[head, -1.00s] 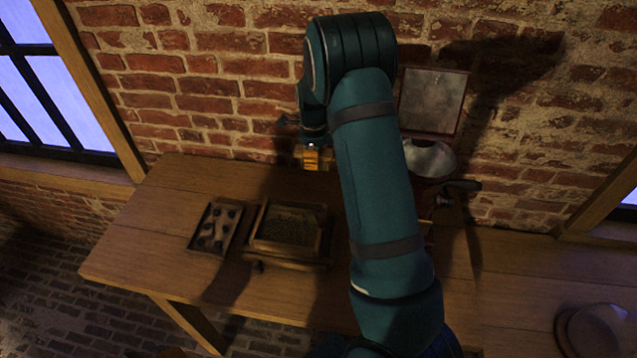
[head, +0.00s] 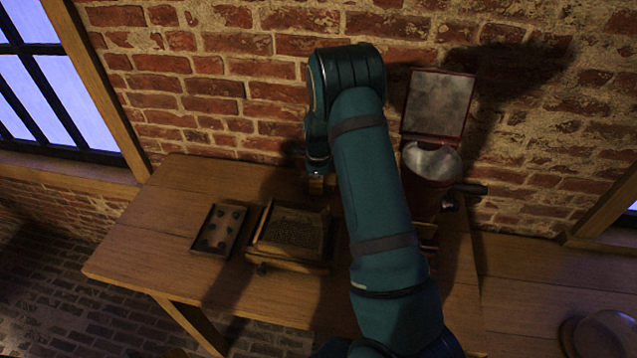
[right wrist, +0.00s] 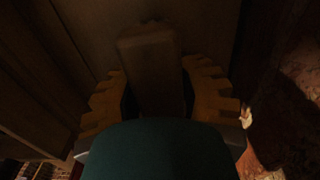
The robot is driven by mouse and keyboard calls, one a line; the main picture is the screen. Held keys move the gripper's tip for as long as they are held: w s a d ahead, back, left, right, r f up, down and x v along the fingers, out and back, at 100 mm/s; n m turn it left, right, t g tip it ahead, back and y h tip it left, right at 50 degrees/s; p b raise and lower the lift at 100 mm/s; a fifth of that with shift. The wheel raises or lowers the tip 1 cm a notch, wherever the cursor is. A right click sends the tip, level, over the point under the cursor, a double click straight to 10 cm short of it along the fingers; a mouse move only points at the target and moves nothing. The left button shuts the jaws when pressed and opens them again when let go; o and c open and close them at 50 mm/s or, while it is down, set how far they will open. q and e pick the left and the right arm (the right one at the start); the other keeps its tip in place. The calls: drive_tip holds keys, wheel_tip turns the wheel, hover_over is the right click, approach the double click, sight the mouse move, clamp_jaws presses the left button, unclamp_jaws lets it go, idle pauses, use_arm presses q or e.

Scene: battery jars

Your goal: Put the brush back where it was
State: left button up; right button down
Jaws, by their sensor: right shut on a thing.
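My right gripper (head: 317,185) is at the back of the wooden table (head: 150,235), close to the brick wall. It is mostly hidden by my arm in the head view. In the right wrist view my right gripper (right wrist: 155,90) is shut on the brush (right wrist: 150,60), whose dark wooden body shows between the two toothed, orange-brown fingers. That view is very dark, and I cannot tell whether the brush touches the table. My left gripper is not in view.
A small tray with several dark round pieces (head: 201,236) and a wooden box-like tray with grainy contents (head: 291,265) stand left of my arm. A red machine with a raised lid (head: 437,103) and a crank stands at right. The table's left end is clear.

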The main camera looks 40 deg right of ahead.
drive_tip(key=shift+f, duration=0.2)
drive_tip(key=c, duration=0.6)
unclamp_jaws()
drive_tip(key=shift+r, duration=0.1)
wheel_tip(320, 180, up, 12)
drive_tip(key=shift+r+p, duration=0.15)
drive_tip(key=shift+p, duration=0.15)
drive_tip(key=shift+s, duration=0.1)
